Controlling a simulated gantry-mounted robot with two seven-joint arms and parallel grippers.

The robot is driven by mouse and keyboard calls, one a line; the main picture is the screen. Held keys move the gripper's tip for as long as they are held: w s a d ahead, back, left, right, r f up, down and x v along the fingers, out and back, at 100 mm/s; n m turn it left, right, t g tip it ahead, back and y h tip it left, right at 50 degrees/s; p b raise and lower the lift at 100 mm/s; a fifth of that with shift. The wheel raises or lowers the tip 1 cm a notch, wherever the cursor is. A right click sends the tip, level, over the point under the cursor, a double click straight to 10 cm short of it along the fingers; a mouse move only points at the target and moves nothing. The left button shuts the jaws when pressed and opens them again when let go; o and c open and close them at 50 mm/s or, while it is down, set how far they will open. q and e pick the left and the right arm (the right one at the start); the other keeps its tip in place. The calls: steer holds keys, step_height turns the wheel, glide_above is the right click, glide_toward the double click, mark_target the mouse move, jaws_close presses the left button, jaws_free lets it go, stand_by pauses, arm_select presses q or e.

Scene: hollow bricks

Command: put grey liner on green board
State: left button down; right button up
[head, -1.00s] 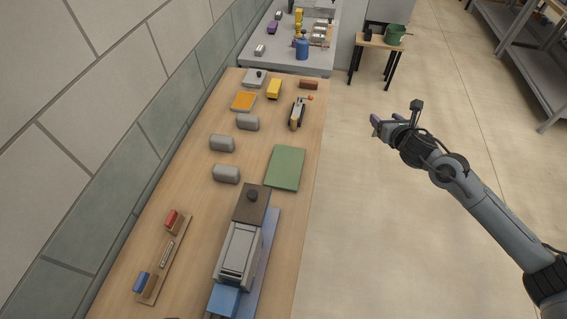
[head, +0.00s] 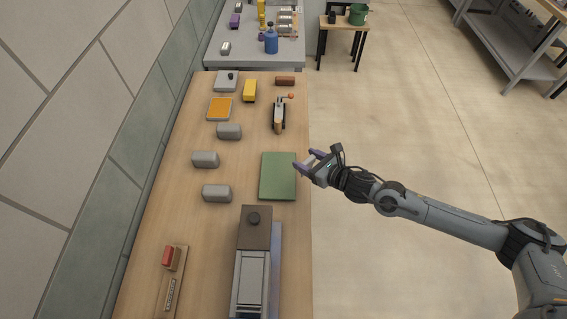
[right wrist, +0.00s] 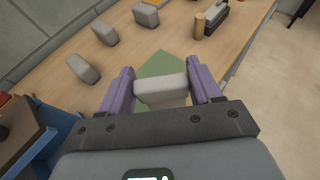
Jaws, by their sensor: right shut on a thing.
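My right gripper (head: 309,165) is at the right edge of the green board (head: 278,184) in the head view. In the right wrist view its purple fingers (right wrist: 162,92) are shut on a grey liner (right wrist: 161,89), a rounded block. The board (right wrist: 161,62) shows flat on the table just beyond the held liner. The liner appears held above the table; its exact height is hard to tell. Three other grey liners lie left of the board: a far one (head: 229,131), a middle one (head: 205,160) and a near one (head: 216,193). My left gripper is out of view.
On the wooden table (head: 180,215), a grey machine with a dark top (head: 255,228) stands close in front of the board. A small tool with an orange tip (head: 279,115) lies behind it. An orange tray (head: 219,109) and yellow block (head: 250,91) are farther back. The board's top is bare.

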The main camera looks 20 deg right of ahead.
steer(key=shift+w+a+f, duration=0.7)
steer(key=shift+w+f, duration=0.4)
steer(key=shift+f, duration=0.35)
steer(key=shift+w+a+f, duration=0.75)
steer(key=shift+w+f, duration=0.4)
steer(key=shift+f, duration=0.3)
steer(key=shift+w+a+f, duration=0.7)
steer(key=shift+w+f, duration=0.4)
steer(key=shift+f, duration=0.35)
steer(key=shift+f, duration=0.1)
steer(key=o, duration=1.1)
